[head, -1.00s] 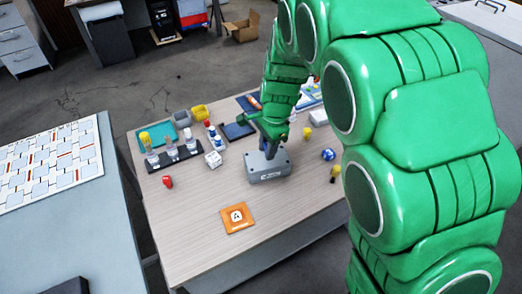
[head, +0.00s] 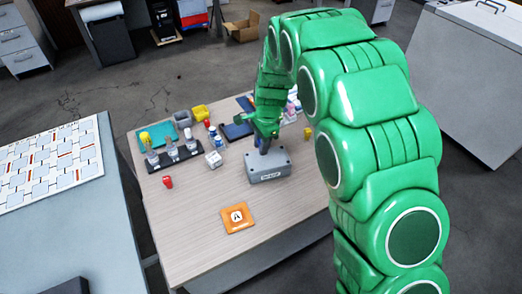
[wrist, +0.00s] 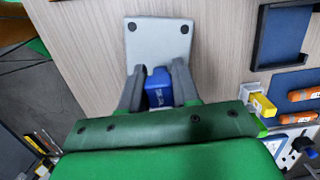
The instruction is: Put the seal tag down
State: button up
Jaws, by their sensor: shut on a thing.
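My gripper (wrist: 158,85) is shut on a small blue piece with light lettering, which I take to be the seal tag (wrist: 158,90). The tag sits between the two grey fingers. In the head view, my gripper (head: 264,138) is over a grey box (head: 268,176) on the wooden table, with the tag's lower part just above or touching the box top; I cannot tell which. The grey box (wrist: 158,45) also shows beyond the fingers in the wrist view.
An orange square marked A (head: 238,218) lies on the table (head: 195,235) in front of the box. A white die (head: 214,159), a red piece (head: 168,182) and a dark rack of vials (head: 172,155) stand left. The front table area is mostly clear.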

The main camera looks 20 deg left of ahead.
jog(key=shift+w+a+f, duration=0.1)
jog(key=shift+w+f, duration=0.15)
jog(key=shift+f, duration=1.6)
jog(key=shift+f, duration=0.1)
jog(key=o, duration=1)
notch_tip(320, 180, up, 12)
jog(key=w+d, duration=0.1)
jog(key=shift+d, duration=0.15)
